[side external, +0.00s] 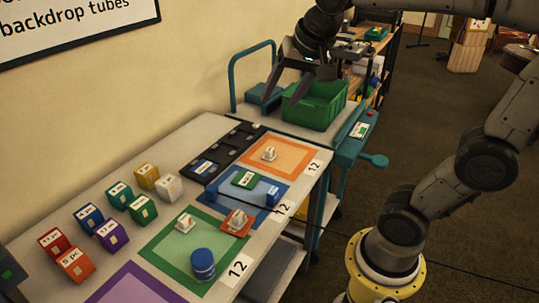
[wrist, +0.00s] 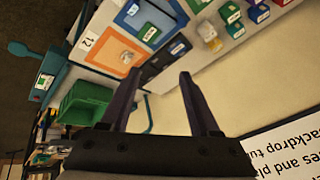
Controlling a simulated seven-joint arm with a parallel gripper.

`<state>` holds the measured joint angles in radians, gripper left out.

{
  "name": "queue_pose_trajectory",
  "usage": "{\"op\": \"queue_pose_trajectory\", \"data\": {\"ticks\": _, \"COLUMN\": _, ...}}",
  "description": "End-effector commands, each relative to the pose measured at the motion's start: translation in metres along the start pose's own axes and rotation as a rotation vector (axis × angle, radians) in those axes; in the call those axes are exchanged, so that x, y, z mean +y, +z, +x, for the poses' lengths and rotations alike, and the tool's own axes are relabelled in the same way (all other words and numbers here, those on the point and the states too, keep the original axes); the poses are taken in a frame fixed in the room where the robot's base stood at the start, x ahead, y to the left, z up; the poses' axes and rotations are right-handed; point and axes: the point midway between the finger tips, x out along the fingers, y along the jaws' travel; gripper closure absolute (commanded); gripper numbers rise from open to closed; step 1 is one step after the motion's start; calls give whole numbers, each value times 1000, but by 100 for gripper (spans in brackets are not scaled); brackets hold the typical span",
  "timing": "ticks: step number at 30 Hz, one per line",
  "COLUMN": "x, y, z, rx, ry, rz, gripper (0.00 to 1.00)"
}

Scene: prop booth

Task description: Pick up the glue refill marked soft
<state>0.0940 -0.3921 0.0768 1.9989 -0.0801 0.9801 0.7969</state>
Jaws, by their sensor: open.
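I cannot read the word soft on any label, so I cannot tell which piece is the glue refill marked soft. That tray piece also shows in the wrist view (wrist: 178,47). My gripper (side external: 286,92) is open and empty, high beyond the table's far end near the green bin. In the wrist view its fingers (wrist: 160,76) stand apart, with the tray beyond them.
Several coloured labelled cubes (side external: 142,208) stand at the table's left. White objects sit on the orange mat (side external: 296,149) and green mat (side external: 160,254); a blue cylinder (side external: 203,264) stands there too. A green bin (side external: 318,112) rests on a teal cart. The wall sign (side external: 70,25) is behind.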

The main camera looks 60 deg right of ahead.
Motion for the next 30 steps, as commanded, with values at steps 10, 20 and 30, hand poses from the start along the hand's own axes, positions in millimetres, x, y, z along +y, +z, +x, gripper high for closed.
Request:
{"op": "queue_pose_trajectory", "data": {"ticks": 10, "x": -16, "y": -121, "z": 110, "rx": -25, "ry": 211, "rz": 450, "gripper": 38}}
{"op": "queue_pose_trajectory", "data": {"ticks": 20, "x": 41, "y": -169, "z": 240, "rx": -92, "ry": 399, "rz": 619, "gripper": 38}}
{"op": "queue_pose_trajectory", "data": {"ticks": 30, "x": 77, "y": -158, "z": 286, "rx": -138, "ry": 461, "rz": 653, "gripper": 38}}
